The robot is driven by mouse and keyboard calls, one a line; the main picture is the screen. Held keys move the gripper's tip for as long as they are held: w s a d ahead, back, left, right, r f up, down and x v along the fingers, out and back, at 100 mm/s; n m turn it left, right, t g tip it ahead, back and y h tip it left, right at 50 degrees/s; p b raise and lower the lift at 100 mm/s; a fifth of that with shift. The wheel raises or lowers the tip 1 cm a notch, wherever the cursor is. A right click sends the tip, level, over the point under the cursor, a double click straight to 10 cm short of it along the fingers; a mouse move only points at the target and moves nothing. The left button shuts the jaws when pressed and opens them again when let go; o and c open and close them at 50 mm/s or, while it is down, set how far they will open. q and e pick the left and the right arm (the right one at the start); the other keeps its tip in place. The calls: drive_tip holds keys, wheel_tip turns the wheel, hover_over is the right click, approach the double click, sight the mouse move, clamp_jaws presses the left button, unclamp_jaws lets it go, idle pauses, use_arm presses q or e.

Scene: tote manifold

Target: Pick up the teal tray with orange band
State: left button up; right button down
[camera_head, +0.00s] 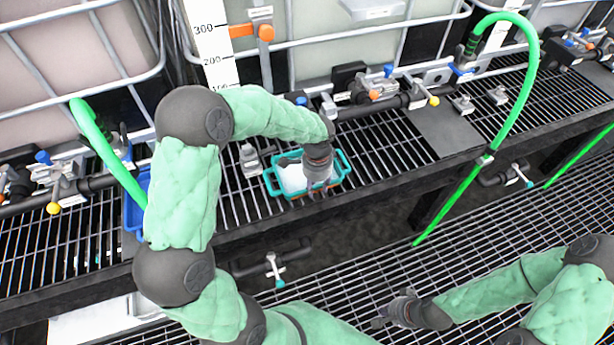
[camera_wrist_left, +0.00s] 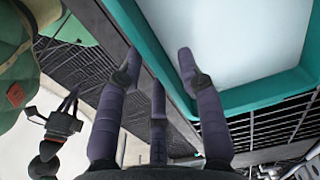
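The teal tray (camera_head: 346,165) with a white inside sits on the slatted shelf, near its front edge; a bit of orange shows low on its near side. It also fills the upper right of the left wrist view (camera_wrist_left: 255,97). My left gripper (camera_head: 318,187) is over the tray's near side and hides part of it. In the left wrist view its fingers (camera_wrist_left: 158,75) are spread, one by the tray's rim and the others outside it; contact cannot be told. My right gripper (camera_head: 392,310) is empty, fingers apart, low over the floor grating.
A blue container (camera_head: 133,212) stands left of the tray, partly behind my left arm. Pipes and valves (camera_head: 375,88) run along the back of the shelf below caged tanks. Green hoses (camera_head: 535,60) arch at both sides. A dark plate (camera_head: 440,128) lies right of the tray.

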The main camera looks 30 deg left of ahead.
use_arm(q)
drive_tip(key=shift+f, duration=0.85)
drive_tip(key=shift+r, duration=0.1)
clamp_jaws()
drive_tip(key=shift+a, duration=0.1)
drive_tip(key=shift+r, duration=0.1)
